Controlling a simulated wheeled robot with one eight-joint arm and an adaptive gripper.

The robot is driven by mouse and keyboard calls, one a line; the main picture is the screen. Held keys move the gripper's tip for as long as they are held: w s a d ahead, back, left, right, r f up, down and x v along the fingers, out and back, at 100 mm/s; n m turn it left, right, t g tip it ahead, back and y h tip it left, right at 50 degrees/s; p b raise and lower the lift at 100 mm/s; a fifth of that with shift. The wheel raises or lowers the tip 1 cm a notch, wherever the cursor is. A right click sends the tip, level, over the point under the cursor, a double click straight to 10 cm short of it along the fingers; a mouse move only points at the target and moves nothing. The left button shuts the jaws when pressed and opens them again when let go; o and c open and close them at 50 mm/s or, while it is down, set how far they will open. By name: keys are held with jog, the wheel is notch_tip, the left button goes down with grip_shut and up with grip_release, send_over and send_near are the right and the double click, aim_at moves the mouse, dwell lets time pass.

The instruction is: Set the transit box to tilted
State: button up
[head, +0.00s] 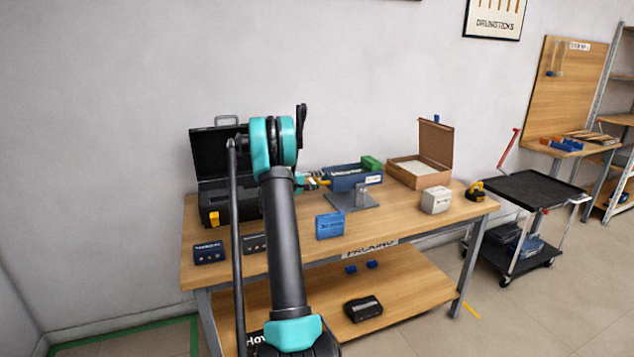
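A black hard case (212,190) with yellow latches, which looks like the transit box, stands at the left back of the workbench. Its lid (212,152) is open and stands up behind the base. My arm covers the case's right side, and the inside cannot be made out. My gripper (317,181) seems to show only in small part, just right of my arm and in front of the blue instrument. My arm hides the rest, and its fingers cannot be read.
The workbench (400,226) holds a blue instrument (350,181) on a grey stand, an open cardboard box (420,178), a blue box (330,226), a white box (436,201) and a dark box (209,253). A black cart (528,190) stands to the right.

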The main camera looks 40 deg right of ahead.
jog(key=shift+c, duration=0.4)
grip_shut()
